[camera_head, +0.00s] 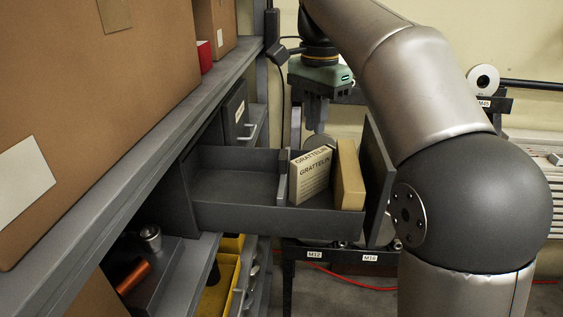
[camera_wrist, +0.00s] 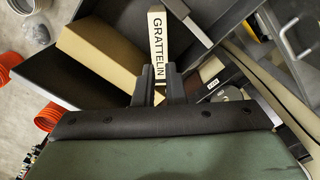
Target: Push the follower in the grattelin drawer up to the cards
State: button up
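The open grey drawer (camera_head: 247,219) holds a cream card box marked GRATTELIN (camera_head: 312,176) and a thick tan block (camera_head: 349,178) right of it. The cards also show in the wrist view (camera_wrist: 157,45), left of a grey plate with a pale end (camera_wrist: 190,22). This plate looks like the follower; a pale upright strip (camera_head: 295,127) left of the cards may be the same part. My gripper (camera_head: 317,125) points down, just above and behind the cards. In the wrist view a narrow gap shows between its fingers (camera_wrist: 160,83); they look empty.
Shelf edges (camera_head: 100,200) and cardboard boxes (camera_head: 100,80) stand close on the left. A second drawer with a handle (camera_head: 236,112) sits behind. The drawer's tall front panel (camera_head: 375,180) stands between the tan block and my arm. The drawer's left part is empty.

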aim_at(284, 155)
jog(key=shift+s+a+r+n, duration=0.1)
jog(key=shift+a+n, duration=0.2)
jog(key=shift+n, duration=0.5)
grip_shut()
jog(key=s+a+r+n+y+b, duration=0.15)
jog(key=a+n, duration=0.25)
jog(key=n, duration=0.9)
jog(key=s+a+r+n+y+b, duration=0.1)
jog(key=s+a+r+n+y, duration=0.2)
jog(key=n, duration=0.9)
jog(key=b+x, duration=0.2)
jog(key=x, duration=0.8)
jog(key=shift+h, duration=0.35)
jog(key=d+p, duration=0.1)
jog(key=d, duration=0.3)
jog(key=shift+w, duration=0.15)
